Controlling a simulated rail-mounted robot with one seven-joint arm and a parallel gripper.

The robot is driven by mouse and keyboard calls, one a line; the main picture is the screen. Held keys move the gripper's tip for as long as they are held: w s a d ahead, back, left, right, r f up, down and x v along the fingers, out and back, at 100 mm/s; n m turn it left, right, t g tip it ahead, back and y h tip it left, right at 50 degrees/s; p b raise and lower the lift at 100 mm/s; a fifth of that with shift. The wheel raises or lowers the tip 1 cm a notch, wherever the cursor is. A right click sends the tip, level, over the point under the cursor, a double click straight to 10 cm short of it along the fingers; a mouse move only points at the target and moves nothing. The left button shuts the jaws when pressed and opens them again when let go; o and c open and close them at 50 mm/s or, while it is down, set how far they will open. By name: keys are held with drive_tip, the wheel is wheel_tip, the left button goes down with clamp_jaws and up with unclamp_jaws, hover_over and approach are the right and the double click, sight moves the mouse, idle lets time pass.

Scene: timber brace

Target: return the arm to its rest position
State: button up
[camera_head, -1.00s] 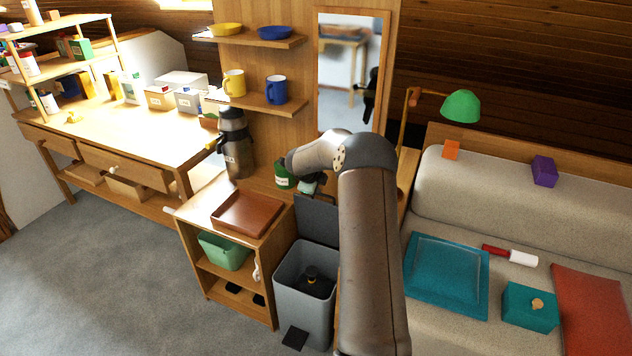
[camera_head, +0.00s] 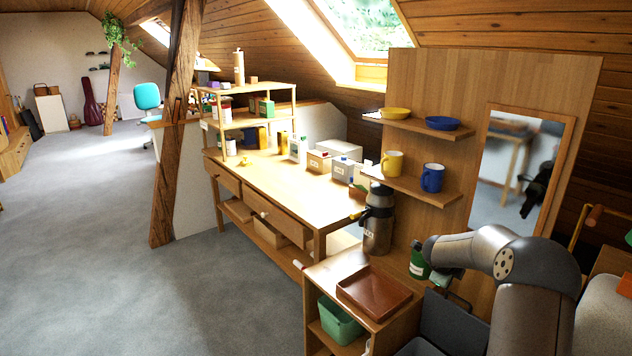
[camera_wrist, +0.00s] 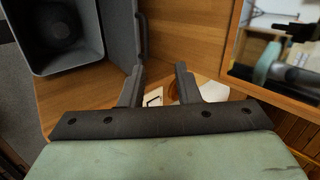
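My arm is bent over the low cabinet (camera_head: 345,262) by the wooden back panel. In the head view my gripper (camera_head: 447,283) is small and partly hidden by my own wrist, just right of a dark green container (camera_head: 418,264). In the wrist view my gripper (camera_wrist: 160,82) has its two dark fingers apart, with nothing seen held between them. A small white patch with a dark outline shows beyond the fingers; I cannot tell what it is.
A grey bin (camera_wrist: 98,65) stands beside the cabinet. A brown tray (camera_head: 373,292) and a steel flask (camera_head: 378,232) stand on the cabinet. A mirror (camera_head: 515,175) hangs behind. A workbench (camera_head: 290,185) and timber post (camera_head: 172,130) stand left; open floor lies beyond.

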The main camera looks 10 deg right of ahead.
drive_tip(key=w+a+r+n+t+y, duration=0.1)
drive_tip(key=a+r+n+t+y, duration=0.15)
drive_tip(key=a+r+n, duration=0.4)
drive_tip(key=w+a+r+n+t+y, duration=0.1)
drive_tip(key=a+r+n+t, duration=0.25)
drive_tip(key=a, duration=0.55)
drive_tip(key=s+a+r+n+g+y, duration=0.1)
drive_tip(key=s+a+r+n+y, duration=0.15)
drive_tip(key=a, duration=0.25)
drive_tip(key=s+a+r+n+y, duration=0.1)
drive_tip(key=s+a+n, duration=0.2)
drive_tip(key=a, duration=0.3)
drive_tip(key=s+a+f+n+g+y, duration=0.1)
drive_tip(key=s+a+n+g, duration=0.3)
drive_tip(key=s, duration=0.8)
drive_tip(key=s+a+f+n+g+y, duration=0.15)
drive_tip(key=s+a+n, duration=0.4)
drive_tip(key=s, duration=0.65)
drive_tip(key=s+d+f+n+g+h, duration=0.1)
drive_tip(key=s+n+g, duration=0.1)
drive_tip(key=s, duration=0.5)
drive_tip(key=s+d+f+n+g+h, duration=0.1)
drive_tip(key=s+d+g, duration=0.1)
drive_tip(key=s, duration=0.5)
drive_tip(key=shift+s+d+f+n+h, duration=0.2)
drive_tip(key=shift+s+f+n+h, duration=0.1)
drive_tip(key=shift+f+n+h, duration=0.1)
